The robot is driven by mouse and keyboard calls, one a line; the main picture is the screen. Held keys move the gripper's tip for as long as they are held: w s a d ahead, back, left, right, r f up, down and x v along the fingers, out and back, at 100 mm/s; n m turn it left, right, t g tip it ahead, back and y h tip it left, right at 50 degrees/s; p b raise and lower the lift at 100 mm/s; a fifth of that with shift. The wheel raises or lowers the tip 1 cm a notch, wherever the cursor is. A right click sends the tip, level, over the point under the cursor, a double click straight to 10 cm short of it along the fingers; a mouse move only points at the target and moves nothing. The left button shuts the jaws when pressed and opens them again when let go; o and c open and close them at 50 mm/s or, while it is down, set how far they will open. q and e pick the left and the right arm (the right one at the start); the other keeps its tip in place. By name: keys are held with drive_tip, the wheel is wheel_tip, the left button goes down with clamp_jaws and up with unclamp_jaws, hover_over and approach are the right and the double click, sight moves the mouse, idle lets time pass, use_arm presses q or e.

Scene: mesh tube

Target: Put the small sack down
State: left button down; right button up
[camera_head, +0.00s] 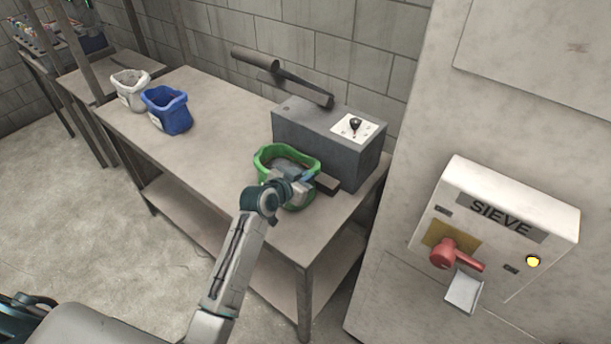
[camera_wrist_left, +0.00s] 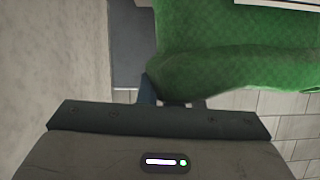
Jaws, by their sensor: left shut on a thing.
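A small green sack (camera_head: 268,158) with an open top is at the right end of the table (camera_head: 215,120), in front of the grey box. My left gripper (camera_head: 306,184) is at the sack's near side and is shut on it. The gripper hides part of the sack's front, and I cannot tell whether its bottom touches the tabletop. In the left wrist view the green cloth (camera_wrist_left: 240,50) fills the upper right, just beyond the gripper (camera_wrist_left: 170,100).
A grey box (camera_head: 325,140) with a long lever and a knob panel stands behind the sack. A blue sack (camera_head: 166,110) and a white sack (camera_head: 130,90) stand at the table's far left. Clear tabletop lies between. A sieve control box (camera_head: 500,220) with a red handle is on the right.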

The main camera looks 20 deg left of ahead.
use_arm(q)
drive_tip(key=c, duration=1.6)
unclamp_jaws()
drive_tip(key=shift+s, duration=0.1)
drive_tip(key=shift+s+a+r, duration=0.15)
drive_tip(key=shift+s, duration=0.2)
drive_tip(key=b+v, duration=0.2)
drive_tip(key=v, duration=0.9)
drive_tip(key=shift+b, duration=0.3)
drive_tip(key=shift+r, duration=0.1)
